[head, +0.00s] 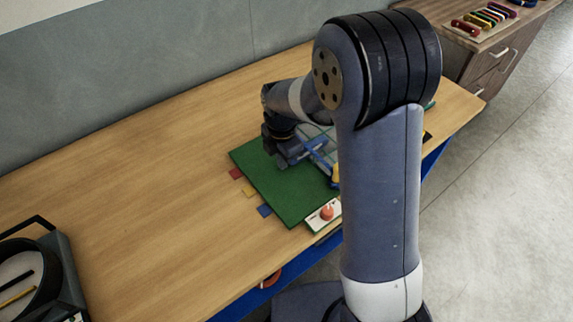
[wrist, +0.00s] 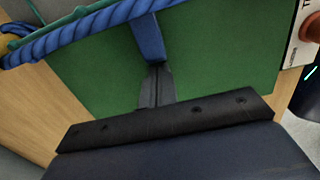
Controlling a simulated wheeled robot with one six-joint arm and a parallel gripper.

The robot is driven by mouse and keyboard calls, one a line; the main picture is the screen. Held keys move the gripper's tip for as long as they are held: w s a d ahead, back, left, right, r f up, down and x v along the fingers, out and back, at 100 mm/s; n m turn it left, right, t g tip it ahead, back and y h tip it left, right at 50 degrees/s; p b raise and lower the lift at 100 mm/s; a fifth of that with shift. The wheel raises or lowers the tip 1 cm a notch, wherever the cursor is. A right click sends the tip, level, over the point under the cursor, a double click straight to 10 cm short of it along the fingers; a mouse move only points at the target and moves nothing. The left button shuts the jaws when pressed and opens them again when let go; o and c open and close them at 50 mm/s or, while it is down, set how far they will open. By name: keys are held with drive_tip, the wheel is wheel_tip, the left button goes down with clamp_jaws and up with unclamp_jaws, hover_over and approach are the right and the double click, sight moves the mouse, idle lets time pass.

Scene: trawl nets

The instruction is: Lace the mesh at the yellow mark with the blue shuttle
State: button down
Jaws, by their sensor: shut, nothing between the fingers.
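My gripper (wrist: 156,78) is shut, with its two dark fingers together. In the wrist view a blue upright piece (wrist: 148,38) lies just beyond the fingertips; I cannot tell whether it is the shuttle or part of a stand, or whether the fingers touch it. A thick blue twisted rope (wrist: 75,32) crosses the top left, with thin green twine on it. In the head view my gripper (head: 291,158) is low over the green mat (head: 272,190), beside blue parts (head: 319,155). A small yellow piece (head: 336,177) shows beside my arm. Most of the mesh is hidden by my arm.
A white box with a red button (head: 326,213) sits at the mat's front edge. Red, yellow and blue tabs (head: 249,191) line its left edge. A dark tray (head: 62,265) stands at bottom left. The wooden bench (head: 150,150) is clear between. Coloured tools (head: 485,18) lie on a far cabinet.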

drive_tip(key=shift+w+d, duration=0.1)
drive_tip(key=shift+d, duration=0.15)
drive_tip(key=d, duration=0.1)
drive_tip(key=w+d, duration=0.2)
drive_tip(key=shift+w+d, duration=0.25)
drive_tip(key=shift+d, duration=0.15)
drive_tip(key=shift+s+a, duration=0.1)
drive_tip(key=shift+a, duration=0.05)
drive_tip(key=shift+s+a, duration=0.15)
drive_tip(key=shift+a, duration=0.2)
drive_tip(key=shift+s+a, duration=0.45)
drive_tip(key=shift+a, duration=0.2)
drive_tip(key=shift+s+a, duration=0.45)
drive_tip(key=shift+a, duration=0.15)
wheel_tip(320, 180, up, 10)
drive_tip(key=b, duration=0.1)
drive_tip(key=shift+f, duration=0.1)
